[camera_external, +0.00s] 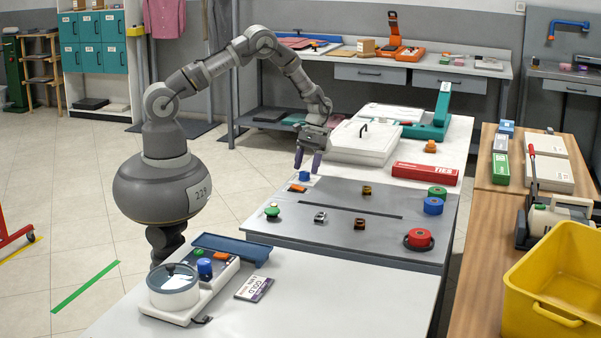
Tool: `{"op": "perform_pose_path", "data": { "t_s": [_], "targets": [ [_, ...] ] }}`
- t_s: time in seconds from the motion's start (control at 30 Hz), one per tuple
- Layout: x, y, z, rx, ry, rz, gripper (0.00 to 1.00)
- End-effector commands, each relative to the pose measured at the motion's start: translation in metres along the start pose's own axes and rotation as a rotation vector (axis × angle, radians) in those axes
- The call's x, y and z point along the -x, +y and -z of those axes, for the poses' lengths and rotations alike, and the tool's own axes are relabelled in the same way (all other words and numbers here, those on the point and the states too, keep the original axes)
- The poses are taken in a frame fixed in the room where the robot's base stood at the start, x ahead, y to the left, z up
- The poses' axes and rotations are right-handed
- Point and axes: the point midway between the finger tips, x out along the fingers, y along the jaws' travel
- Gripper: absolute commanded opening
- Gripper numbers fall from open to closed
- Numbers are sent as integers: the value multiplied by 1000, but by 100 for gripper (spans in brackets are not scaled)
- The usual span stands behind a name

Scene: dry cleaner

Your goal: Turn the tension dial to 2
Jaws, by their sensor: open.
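My gripper (308,162) points down at the left far corner of the grey worktable (355,230). Its two purple-grey fingers are apart, just above or around a small blue knob (305,176) on a pale plate. I cannot tell whether they touch it. Another blue knob (204,268) stands on the white machine (186,300) with a round clear-lidded bowl, on the front table. No dial label or number is readable, so I cannot tell which knob is the tension dial or where it points.
An orange part (297,188) and a green-topped button (272,211) lie near the worktable's left edge. A red box (425,173) and a white flat case (363,141) stand behind. A yellow tub (555,285) is front right.

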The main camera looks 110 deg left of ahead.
Motion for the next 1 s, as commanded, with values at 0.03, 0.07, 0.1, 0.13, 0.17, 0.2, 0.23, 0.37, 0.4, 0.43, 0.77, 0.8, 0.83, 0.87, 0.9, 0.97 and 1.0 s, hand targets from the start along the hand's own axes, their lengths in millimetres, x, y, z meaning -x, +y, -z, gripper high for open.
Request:
{"op": "perform_pose_path", "data": {
  "t_s": [0.03, 0.07, 0.1, 0.13, 0.17, 0.2, 0.23, 0.37, 0.4, 0.43, 0.77, 0.8, 0.83, 0.87, 0.9, 0.97, 1.0],
  "targets": [
    [14, 0, 0, 0, 4, -2, 66],
    [20, 0, 0, 0, 4, -2, 66],
    [28, 0, -1, 0, 2, -2, 66],
    [33, 0, 0, 0, 3, -2, 66],
    [38, 0, 0, 0, 3, -1, 66],
    [44, 0, 0, 0, 2, -1, 66],
    [48, 0, 0, 0, 2, -1, 66],
    [58, 0, 0, 0, 2, 0, 66],
    [59, 0, 0, 0, 2, 0, 66],
    [60, 0, 0, 0, 1, 0, 66],
    [59, 0, 0, 0, 1, 0, 66],
    [59, 1, 0, -1, 2, 0, 66],
    [61, 2, 0, -6, 7, -1, 66],
    [65, 5, -1, -15, 16, -3, 66],
    [72, 12, -3, -34, 35, -7, 66],
    [91, 29, -10, -83, 87, -19, 66],
    [109, 44, -17, -129, 134, -30, 66]
  ]
}}
